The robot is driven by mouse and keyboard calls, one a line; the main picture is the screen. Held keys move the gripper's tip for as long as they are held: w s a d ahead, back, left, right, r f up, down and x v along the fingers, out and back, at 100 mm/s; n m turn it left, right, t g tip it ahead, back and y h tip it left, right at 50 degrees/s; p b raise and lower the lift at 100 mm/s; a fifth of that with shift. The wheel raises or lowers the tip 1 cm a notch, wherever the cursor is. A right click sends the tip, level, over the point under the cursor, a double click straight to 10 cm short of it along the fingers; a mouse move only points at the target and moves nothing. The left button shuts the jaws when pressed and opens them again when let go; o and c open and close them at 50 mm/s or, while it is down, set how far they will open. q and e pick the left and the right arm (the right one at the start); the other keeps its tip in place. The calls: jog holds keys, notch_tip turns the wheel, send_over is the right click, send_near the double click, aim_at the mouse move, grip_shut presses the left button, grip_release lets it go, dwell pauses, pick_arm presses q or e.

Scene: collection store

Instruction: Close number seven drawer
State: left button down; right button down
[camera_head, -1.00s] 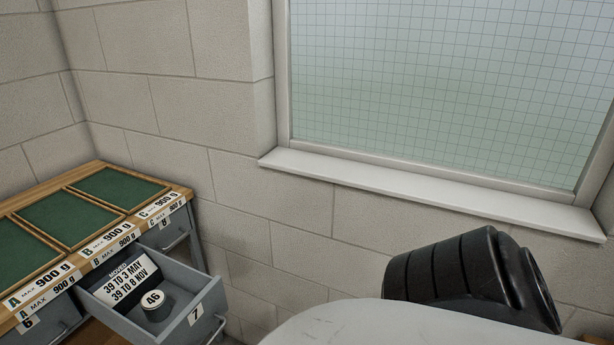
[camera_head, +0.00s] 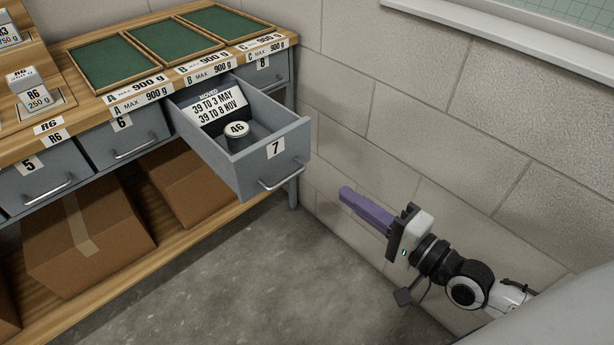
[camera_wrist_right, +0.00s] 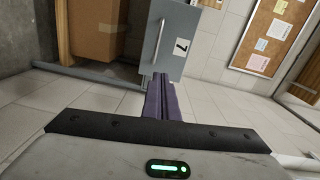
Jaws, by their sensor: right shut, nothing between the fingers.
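The number seven drawer (camera_head: 246,180) is pulled out from the grey cabinet row, with a "7" label and a metal bar handle (camera_head: 283,177) on its front. Inside it are a card reading "MOVED 39 TO 3 MAY, 39 TO 8 NOV" (camera_head: 217,107) and a round item marked 46 (camera_head: 237,136). My right gripper (camera_head: 345,194), with purple fingers, is shut and empty, to the right of and below the drawer front, apart from it. The right wrist view shows the drawer front (camera_wrist_right: 176,57) beyond my closed fingers (camera_wrist_right: 161,80). My left gripper is not in view.
Drawers 5 (camera_head: 45,172), 6 (camera_head: 122,134) and 8 (camera_head: 265,71) look shut. Green trays (camera_head: 106,62) lie on the wooden bench top. Cardboard boxes (camera_head: 90,238) stand on the lower shelf. A block wall (camera_head: 440,110) runs along the right. The grey floor (camera_head: 250,290) in front is clear.

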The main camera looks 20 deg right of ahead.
jog(key=m, duration=0.1)
send_near(294, 149)
jog(key=x, duration=0.6)
jog(key=shift+w+a+f, duration=0.1)
jog(key=shift+w, duration=0.15)
